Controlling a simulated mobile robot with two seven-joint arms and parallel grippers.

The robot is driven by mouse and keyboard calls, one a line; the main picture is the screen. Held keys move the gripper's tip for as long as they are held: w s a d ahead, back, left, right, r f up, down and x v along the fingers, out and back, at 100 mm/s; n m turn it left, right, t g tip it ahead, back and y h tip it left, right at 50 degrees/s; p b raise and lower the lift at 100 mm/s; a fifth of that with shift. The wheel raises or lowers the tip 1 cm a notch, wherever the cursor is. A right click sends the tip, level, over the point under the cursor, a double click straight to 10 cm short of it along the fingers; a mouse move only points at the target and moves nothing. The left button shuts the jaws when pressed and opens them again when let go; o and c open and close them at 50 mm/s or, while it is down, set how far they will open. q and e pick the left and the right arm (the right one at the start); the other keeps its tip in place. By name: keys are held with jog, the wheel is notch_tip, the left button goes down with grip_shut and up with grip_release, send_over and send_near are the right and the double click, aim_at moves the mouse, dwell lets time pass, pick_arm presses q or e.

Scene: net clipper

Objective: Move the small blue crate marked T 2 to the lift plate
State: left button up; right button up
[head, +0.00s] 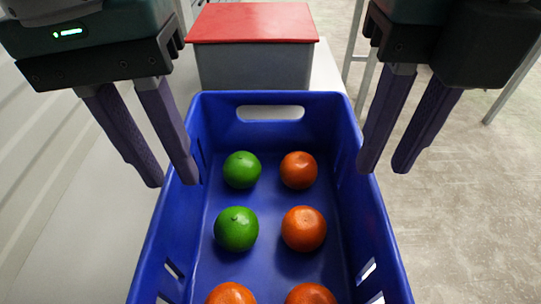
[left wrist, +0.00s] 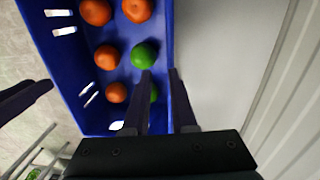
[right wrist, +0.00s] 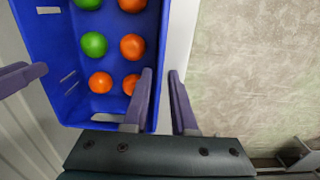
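A blue crate (head: 203,116) with slotted walls holds two green and several orange fruits; no T 2 marking shows. It also appears in the left wrist view (left wrist: 73,95) and right wrist view (right wrist: 52,67). My left gripper (head: 173,182) is open at the crate's left wall, one finger on each side of the rim line. My right gripper (head: 384,169) is open at the right wall, its fingers likewise either side of the rim line. Neither visibly pinches the wall; whether the fingertips are below the rim is unclear. I cannot identify the lift plate for certain.
A grey box with a red top (head: 253,24) stands just beyond the crate's far end. The crate rests on a pale surface (head: 88,225), bare at left. Speckled floor (head: 460,200) lies open to the right, with thin metal legs (head: 517,85) farther back.

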aim_at(183, 215)
pick_arm(q)
jog(key=shift+w+a+f+m+y, duration=0.2)
jog(key=shift+w+a+m+y, duration=0.15)
jog(key=shift+w, duration=0.2)
pick_arm(e)
jog(key=shift+w+f, duration=0.3)
jog(key=shift+f, duration=0.05)
pick_arm(q)
jog(key=shift+a, duration=0.2)
jog(key=shift+s, duration=0.15)
pick_arm(e)
jog(key=shift+s, duration=0.25)
